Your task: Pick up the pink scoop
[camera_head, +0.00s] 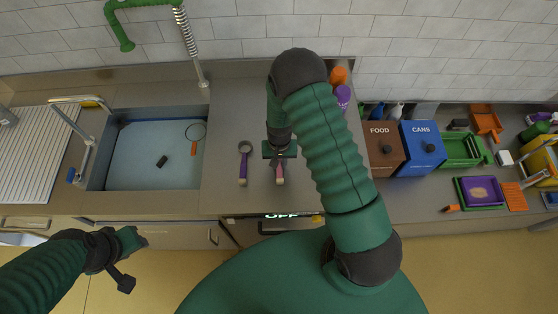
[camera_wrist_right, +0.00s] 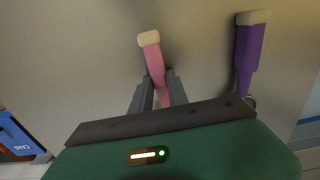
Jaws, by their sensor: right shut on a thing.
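The pink scoop (camera_head: 280,174) lies on the steel counter in the head view, with its handle's pale end toward me. My right gripper (camera_head: 279,160) is over it from above and shut on its handle. In the right wrist view, the pink handle (camera_wrist_right: 154,58) runs between the two fingers of the right gripper (camera_wrist_right: 158,92); the scoop's far end is hidden behind the gripper body. My left gripper (camera_head: 128,262) is at the lower left, in front of the counter and away from the scoop; its finger opening is unclear.
A purple scoop (camera_head: 243,167) lies just left of the pink one, also in the wrist view (camera_wrist_right: 247,55). A sink (camera_head: 118,160) is further left. FOOD (camera_head: 383,150) and CANS (camera_head: 423,150) bins stand right. Orange and purple bottles (camera_head: 342,95) stand behind my right arm.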

